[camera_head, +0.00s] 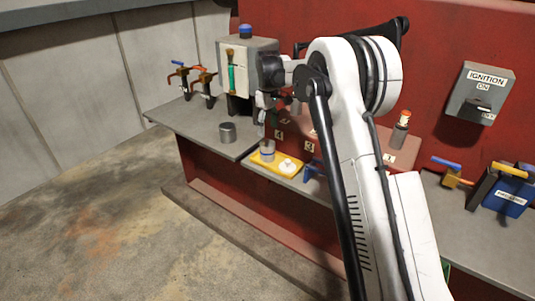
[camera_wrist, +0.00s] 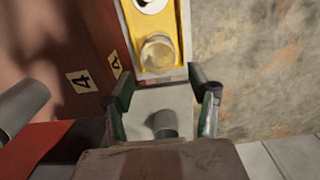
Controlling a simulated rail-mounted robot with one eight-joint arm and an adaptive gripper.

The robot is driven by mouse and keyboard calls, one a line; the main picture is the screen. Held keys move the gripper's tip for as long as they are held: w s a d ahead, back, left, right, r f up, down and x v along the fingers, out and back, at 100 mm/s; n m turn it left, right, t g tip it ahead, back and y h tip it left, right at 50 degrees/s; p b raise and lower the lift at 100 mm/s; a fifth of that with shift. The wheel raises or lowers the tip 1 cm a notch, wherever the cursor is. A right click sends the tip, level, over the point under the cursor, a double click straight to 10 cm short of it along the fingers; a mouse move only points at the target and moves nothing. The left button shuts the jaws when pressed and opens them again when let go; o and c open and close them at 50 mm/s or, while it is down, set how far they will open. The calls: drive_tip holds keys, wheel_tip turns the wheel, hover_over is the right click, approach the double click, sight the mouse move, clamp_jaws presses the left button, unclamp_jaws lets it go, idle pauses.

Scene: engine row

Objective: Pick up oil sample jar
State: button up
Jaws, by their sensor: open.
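The oil sample jar (camera_head: 267,151) appears to be the small clear jar standing upright on the yellow tray (camera_head: 262,161). In the wrist view the jar (camera_wrist: 158,52) sits at the near end of the tray (camera_wrist: 183,52), beyond my fingertips. My gripper (camera_head: 268,108) is above the bench, up and slightly behind the jar in the head view. In the wrist view my gripper (camera_wrist: 163,80) has its two fingers spread wide with nothing held between them. The jar is apart from both fingers.
A grey metal can (camera_head: 228,132) stands on the bench left of the tray. A white round piece (camera_head: 287,166) shares the tray with the jar. The red panel (camera_wrist: 70,40) with number labels rises close beside the tray. Open floor (camera_head: 90,220) lies in front.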

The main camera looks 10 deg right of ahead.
sight(268, 152)
wheel_tip(268, 152, down, 7)
drive_tip(key=shift+f, duration=0.1)
drive_tip(key=shift+w+f, duration=0.15)
drive_tip(key=shift+f, duration=1.15)
drive_tip(key=shift+w+f, duration=0.15)
drive_tip(key=shift+f, duration=1.1)
drive_tip(key=c, duration=0.9)
